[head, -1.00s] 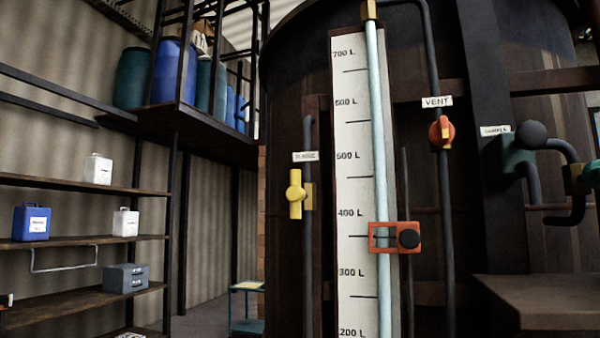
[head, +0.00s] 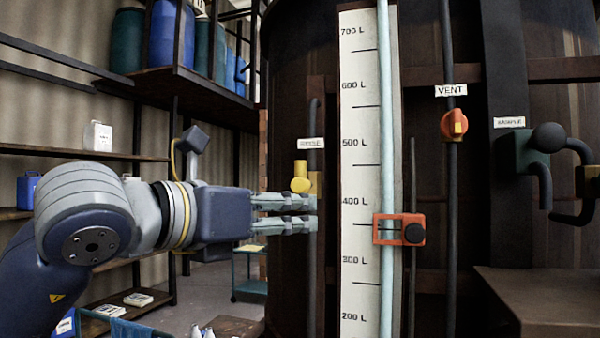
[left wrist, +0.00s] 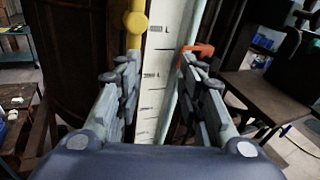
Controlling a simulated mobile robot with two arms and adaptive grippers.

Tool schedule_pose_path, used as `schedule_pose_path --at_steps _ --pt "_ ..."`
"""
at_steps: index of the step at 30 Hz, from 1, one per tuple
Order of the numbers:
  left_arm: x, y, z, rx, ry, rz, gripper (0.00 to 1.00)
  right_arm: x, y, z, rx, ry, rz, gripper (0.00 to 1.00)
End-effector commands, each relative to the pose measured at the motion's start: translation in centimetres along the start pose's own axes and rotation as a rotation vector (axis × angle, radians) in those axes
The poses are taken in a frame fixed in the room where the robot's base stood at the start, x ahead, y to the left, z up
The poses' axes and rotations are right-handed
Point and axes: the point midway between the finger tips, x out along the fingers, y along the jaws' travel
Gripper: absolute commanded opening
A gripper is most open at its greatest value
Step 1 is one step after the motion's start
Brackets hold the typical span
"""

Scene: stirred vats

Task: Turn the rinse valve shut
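The rinse valve is a yellow handle with a round hub (head: 300,184) on a dark pipe, under a small, blurred label at the left of the level scale. Its upper end points up; its lower part is hidden behind my gripper. It also shows at the top of the left wrist view (left wrist: 136,22), beyond the left finger. My left gripper (head: 287,214) is open and points right, with its fingertips at or just below the hub; I cannot tell whether they touch it. The left wrist view shows its fingers (left wrist: 159,72) spread with nothing held between them. My right gripper is out of view.
The white level scale (head: 355,185) with an orange slider (head: 399,230) stands just right of the valve. The orange vent valve (head: 454,125) and the sample fitting (head: 533,145) are farther right. A brown ledge (head: 540,295) juts out lower right. Shelves stand at the left.

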Motion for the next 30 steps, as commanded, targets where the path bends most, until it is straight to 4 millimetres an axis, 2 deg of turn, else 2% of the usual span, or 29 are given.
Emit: schedule_pose_path --at_steps 1,3,8,11,16,24,30 --pt "-1.1 0.2 1.6 0.037 -0.026 0.056 0.36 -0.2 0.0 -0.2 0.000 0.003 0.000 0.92" --pt "-2.2 0.8 3.0 0.068 -0.054 0.119 0.36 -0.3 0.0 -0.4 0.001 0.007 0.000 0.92" --pt "-3.0 1.4 4.5 0.092 -0.081 0.184 0.36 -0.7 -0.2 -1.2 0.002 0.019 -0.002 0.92" --pt "-2.1 1.6 4.8 0.091 -0.081 0.186 0.36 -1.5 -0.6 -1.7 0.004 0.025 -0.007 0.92" --pt "0.9 2.0 5.3 0.090 -0.078 0.184 0.36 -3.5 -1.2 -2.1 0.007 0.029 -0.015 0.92" --pt "5.3 2.8 5.6 0.090 -0.080 0.182 0.36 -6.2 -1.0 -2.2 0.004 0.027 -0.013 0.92" --pt "6.9 3.1 5.5 0.091 -0.081 0.182 0.36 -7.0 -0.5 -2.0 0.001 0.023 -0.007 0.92"
